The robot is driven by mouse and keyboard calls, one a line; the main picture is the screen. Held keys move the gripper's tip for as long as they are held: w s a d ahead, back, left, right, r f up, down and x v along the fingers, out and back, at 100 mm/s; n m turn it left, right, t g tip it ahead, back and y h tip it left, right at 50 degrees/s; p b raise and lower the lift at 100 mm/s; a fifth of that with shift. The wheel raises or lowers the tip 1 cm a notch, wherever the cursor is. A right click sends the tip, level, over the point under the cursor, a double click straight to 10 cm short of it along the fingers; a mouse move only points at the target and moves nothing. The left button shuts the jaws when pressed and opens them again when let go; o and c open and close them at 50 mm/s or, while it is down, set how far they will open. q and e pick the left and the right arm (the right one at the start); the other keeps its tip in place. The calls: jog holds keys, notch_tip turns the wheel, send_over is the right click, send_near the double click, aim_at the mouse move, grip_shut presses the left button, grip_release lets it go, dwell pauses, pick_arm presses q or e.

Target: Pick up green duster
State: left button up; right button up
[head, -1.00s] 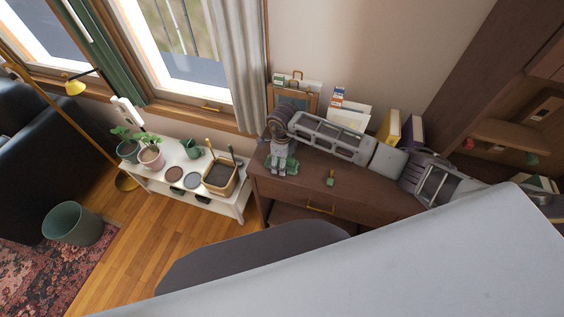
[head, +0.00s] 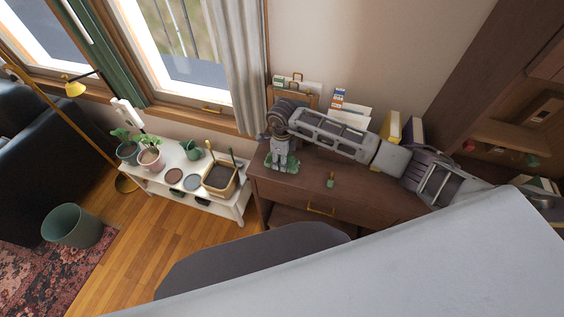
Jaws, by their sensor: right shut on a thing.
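The green duster (head: 292,164) is a crumpled green cloth on the left part of the dark wooden desk (head: 350,196). My right gripper (head: 281,165) points down over it and is shut on it. The fingers hide the middle of the cloth, and its edges show on both sides. I cannot tell whether the cloth is lifted off the desk top. My left gripper is not in view.
A small green object (head: 330,181) lies on the desk to the right. Papers (head: 346,114) and yellow and purple binders (head: 391,127) stand at the back. A white bench (head: 221,204) with pots and a basket is on the left.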

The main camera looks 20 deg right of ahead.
jog(key=shift+r+b, duration=0.55)
jog(key=shift+r, duration=3.4)
jog(key=o, duration=0.4)
jog(key=shift+c, duration=1.4)
